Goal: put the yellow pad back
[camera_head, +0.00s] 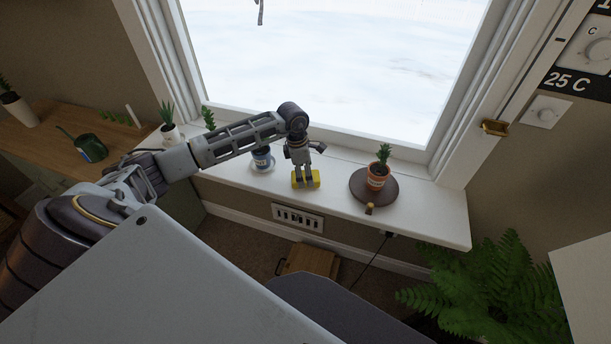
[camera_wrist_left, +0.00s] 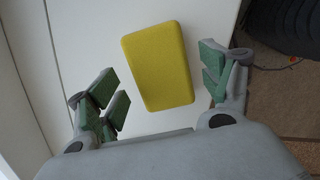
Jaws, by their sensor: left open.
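The yellow pad (camera_head: 313,178) lies on the white window sill (camera_head: 426,210), close to its front edge. In the left wrist view the yellow pad (camera_wrist_left: 158,65) is a rounded block, seen whole between the two fingers. My left gripper (camera_head: 303,166) is right above the pad and hides part of it in the head view. In the left wrist view my left gripper (camera_wrist_left: 165,92) is open, with green finger pads on either side of the yellow pad and gaps to it. My right gripper is not in view.
A round dark board (camera_head: 360,194) with a potted plant (camera_head: 378,171) stands right of the pad. A wooden desk (camera_head: 48,138) is at far left, a fern (camera_head: 480,283) at lower right.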

